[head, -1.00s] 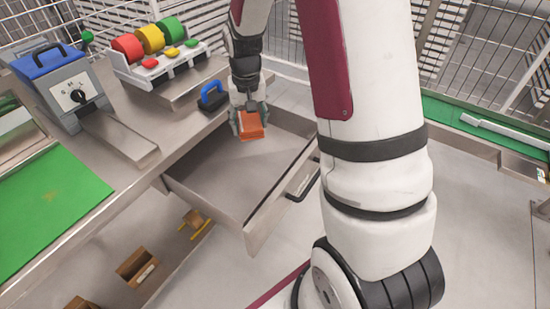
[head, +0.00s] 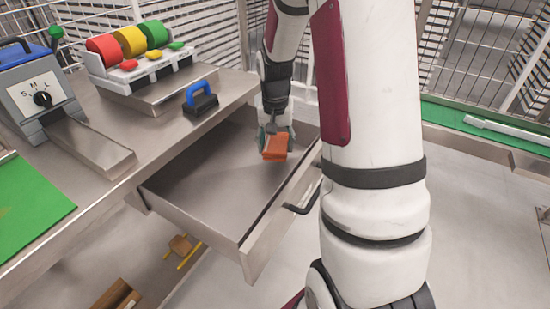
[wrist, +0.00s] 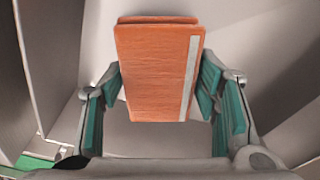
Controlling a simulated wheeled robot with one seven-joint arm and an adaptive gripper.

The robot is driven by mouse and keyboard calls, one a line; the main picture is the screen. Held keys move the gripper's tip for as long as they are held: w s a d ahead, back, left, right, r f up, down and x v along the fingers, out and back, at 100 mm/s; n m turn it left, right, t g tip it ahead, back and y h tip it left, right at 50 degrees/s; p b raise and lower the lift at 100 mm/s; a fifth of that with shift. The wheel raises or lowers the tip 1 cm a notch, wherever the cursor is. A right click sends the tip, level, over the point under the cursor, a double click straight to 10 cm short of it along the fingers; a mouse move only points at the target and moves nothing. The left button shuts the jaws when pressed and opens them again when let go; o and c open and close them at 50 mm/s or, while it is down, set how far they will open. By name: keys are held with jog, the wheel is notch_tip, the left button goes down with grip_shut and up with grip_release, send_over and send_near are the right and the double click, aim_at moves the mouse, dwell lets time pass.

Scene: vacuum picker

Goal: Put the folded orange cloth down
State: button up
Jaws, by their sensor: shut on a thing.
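The folded orange cloth (head: 275,147) is held at the end of my gripper (head: 276,135), over the back right part of an open, empty metal drawer (head: 205,190). In the wrist view the cloth (wrist: 155,75) has a pale stripe along its right side. The green finger pads of my gripper (wrist: 158,108) are on either side of it, and my gripper is shut on it. Whether the cloth touches the drawer floor, I cannot tell.
The drawer's black handle (head: 302,200) is on its front wall. On the bench stand a blue-handled black block (head: 200,101), a rack with red, yellow and green rolls (head: 130,55), and a grey dial machine (head: 42,98). A green mat (head: 30,205) lies at left.

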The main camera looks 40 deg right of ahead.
jog(key=shift+f+b, duration=0.45)
jog(key=shift+f, duration=1.7)
jog(key=shift+f, duration=0.2)
jog(key=o, duration=1.3)
jog(key=shift+r, duration=0.1)
